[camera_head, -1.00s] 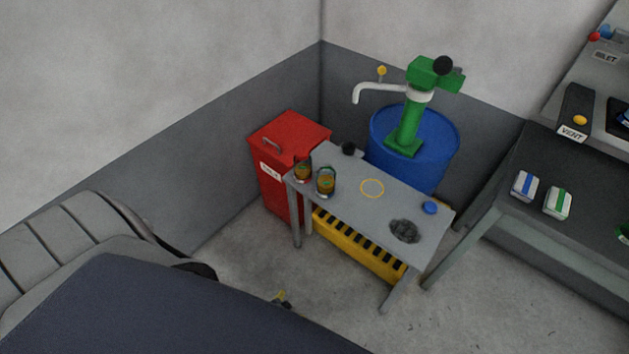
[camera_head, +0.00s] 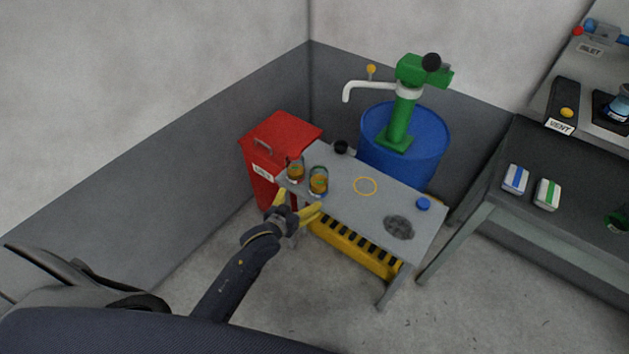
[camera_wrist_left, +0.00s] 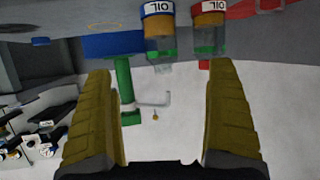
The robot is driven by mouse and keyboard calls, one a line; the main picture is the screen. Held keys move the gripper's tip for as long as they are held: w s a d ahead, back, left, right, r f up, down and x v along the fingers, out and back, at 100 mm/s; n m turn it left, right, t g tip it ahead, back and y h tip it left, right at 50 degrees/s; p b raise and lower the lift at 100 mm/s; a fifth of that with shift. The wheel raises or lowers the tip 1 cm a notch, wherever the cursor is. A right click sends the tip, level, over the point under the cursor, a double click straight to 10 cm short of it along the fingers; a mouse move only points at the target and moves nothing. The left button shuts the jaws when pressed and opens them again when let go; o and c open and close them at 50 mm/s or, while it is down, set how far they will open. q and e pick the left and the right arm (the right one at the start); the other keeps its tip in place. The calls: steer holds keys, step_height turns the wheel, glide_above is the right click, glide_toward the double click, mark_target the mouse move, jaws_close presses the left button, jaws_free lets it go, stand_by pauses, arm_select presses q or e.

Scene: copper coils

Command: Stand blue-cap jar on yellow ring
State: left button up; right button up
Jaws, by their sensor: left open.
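Two glass jars with amber contents stand at the table's left end. The right jar (camera_head: 318,181) shows blue around its OIL label in the wrist view (camera_wrist_left: 159,26); the left jar (camera_head: 295,171) shows red there (camera_wrist_left: 208,28). I see no clear cap on either. The yellow ring (camera_head: 365,186) lies flat and empty on the tabletop, right of the jars; its edge also shows in the wrist view (camera_wrist_left: 105,26). My left gripper (camera_head: 299,206) is open and empty at the table's front-left edge, just short of the jars. My right gripper is out of view.
A red bin (camera_head: 277,142) stands left. A blue drum (camera_head: 411,158) with a green pump (camera_head: 401,120) stands behind.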

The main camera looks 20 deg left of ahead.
mark_target(319, 179)
arm_select(q)
steer(key=x, duration=1.6)
steer(key=shift+w+d+f, duration=0.1)
steer(key=shift+w+f, duration=0.1)
steer(key=shift+w, duration=0.15)
steer(key=shift+c, duration=0.5)
steer(key=c, duration=1.3)
steer(key=shift+c, duration=0.8)
steer(key=shift+r, duration=0.1)
